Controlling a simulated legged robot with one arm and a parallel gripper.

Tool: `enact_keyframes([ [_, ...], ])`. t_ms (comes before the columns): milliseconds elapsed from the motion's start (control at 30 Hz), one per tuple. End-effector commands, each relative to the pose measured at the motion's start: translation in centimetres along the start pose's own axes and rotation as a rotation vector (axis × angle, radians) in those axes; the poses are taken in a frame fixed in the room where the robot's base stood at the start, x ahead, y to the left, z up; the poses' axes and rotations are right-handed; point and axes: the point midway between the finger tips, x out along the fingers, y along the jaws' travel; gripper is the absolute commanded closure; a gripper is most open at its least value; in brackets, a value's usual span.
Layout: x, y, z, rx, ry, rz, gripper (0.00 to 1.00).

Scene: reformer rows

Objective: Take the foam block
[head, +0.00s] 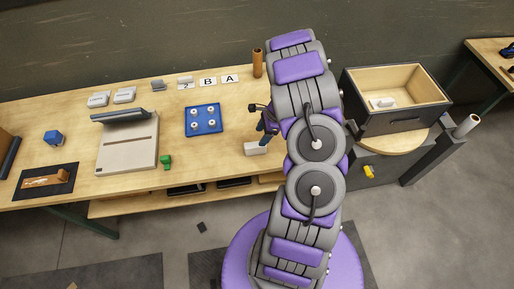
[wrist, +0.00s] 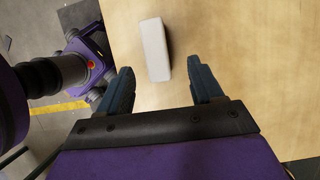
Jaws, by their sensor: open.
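A white foam block (head: 256,148) lies near the front edge of the wooden workbench, just below my gripper in the head view. It also shows in the wrist view (wrist: 155,48), lying on the bare wood with its long side running away from me. My gripper (wrist: 163,70) is open and empty, its two dark fingers spread wide. In the wrist view the block's near end lies between the fingertips, with a gap on each side; I cannot tell the height between them. In the head view my arm partly hides the gripper.
On the workbench (head: 225,150) stand a blue tray (head: 203,119) with several round pieces, a green piece (head: 166,161) and a grey-white device (head: 127,145). A brown cylinder (head: 257,63) stands behind. An open wooden-lined box (head: 395,119) at right holds a small white piece (head: 382,102).

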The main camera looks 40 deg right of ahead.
Motion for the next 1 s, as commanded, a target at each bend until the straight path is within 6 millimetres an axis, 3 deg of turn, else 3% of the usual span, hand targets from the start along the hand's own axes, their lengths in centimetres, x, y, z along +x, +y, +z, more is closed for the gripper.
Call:
enact_keyframes([
  [133,2.8,0.2,0.1,-0.001,-0.002,0.006,0.34],
  [467,5.0,-0.3,-0.8,-0.001,-0.009,0.004,0.34],
  [700,8.3,0.1,-0.7,-0.002,-0.004,0.004,0.34],
  [1000,9.4,0.1,-0.5,-0.003,-0.003,0.0,0.34],
])
